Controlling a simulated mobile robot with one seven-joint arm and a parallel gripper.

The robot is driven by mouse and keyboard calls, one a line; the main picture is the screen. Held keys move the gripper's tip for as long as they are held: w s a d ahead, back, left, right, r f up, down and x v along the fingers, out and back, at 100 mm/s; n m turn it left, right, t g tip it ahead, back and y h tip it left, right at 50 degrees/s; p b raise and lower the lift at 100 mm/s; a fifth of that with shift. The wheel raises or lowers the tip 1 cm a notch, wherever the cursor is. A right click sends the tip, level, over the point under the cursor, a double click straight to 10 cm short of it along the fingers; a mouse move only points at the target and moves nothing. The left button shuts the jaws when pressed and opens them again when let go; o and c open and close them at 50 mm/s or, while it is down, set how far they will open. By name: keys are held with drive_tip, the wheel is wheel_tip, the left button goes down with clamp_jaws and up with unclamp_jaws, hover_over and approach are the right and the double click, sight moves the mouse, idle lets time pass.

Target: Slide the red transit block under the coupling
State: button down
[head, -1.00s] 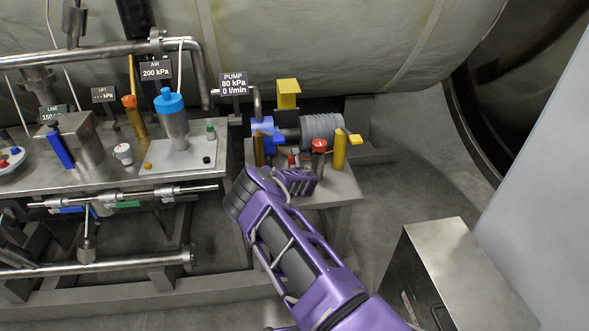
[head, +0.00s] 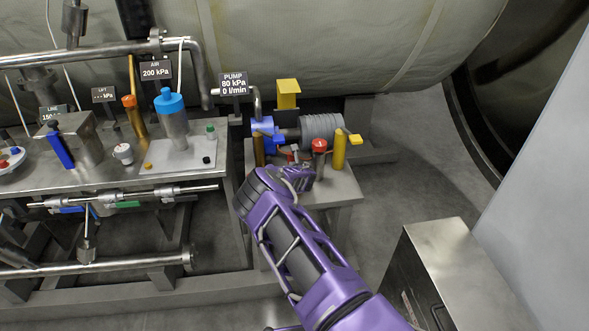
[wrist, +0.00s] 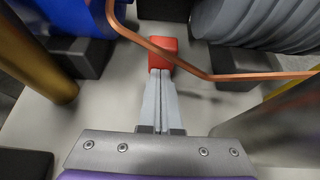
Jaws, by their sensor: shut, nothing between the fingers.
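The red transit block (wrist: 163,52) lies on the pale bench top in the wrist view, between the blue pump (wrist: 62,20) and the grey ribbed motor (wrist: 250,22). My gripper (wrist: 160,74) is shut and empty; its fingertips are at the near face of the block and appear to touch it. A bent copper tube (wrist: 185,62) crosses above the block and hides part of it. The coupling (head: 289,135) shows in the head view between pump and motor. In the head view my purple wrist hides much of the area in front of it.
A yellow post (head: 340,150) and a red-topped valve (head: 319,147) stand right of my wrist. Another yellow post (head: 258,151) stands to the left, also in the wrist view (wrist: 35,55). Dark feet flank the block's gap. A metal cabinet (head: 440,265) stands at lower right.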

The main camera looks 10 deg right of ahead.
drive_tip(key=shift+w, duration=0.9)
idle(0.3)
drive_tip(key=shift+s+p, duration=1.8)
drive_tip(key=shift+s, duration=4.45)
drive_tip(key=shift+r, duration=0.1)
drive_tip(key=s+r+p, duration=0.2)
drive_tip(key=r, duration=0.1)
drive_tip(key=shift+s+r+p, duration=0.1)
drive_tip(key=shift+s+p, duration=0.1)
drive_tip(key=shift+p, duration=0.2)
drive_tip(key=shift+s+r+p, duration=0.6)
drive_tip(key=shift+s+r, duration=0.2)
drive_tip(key=shift+r, duration=0.05)
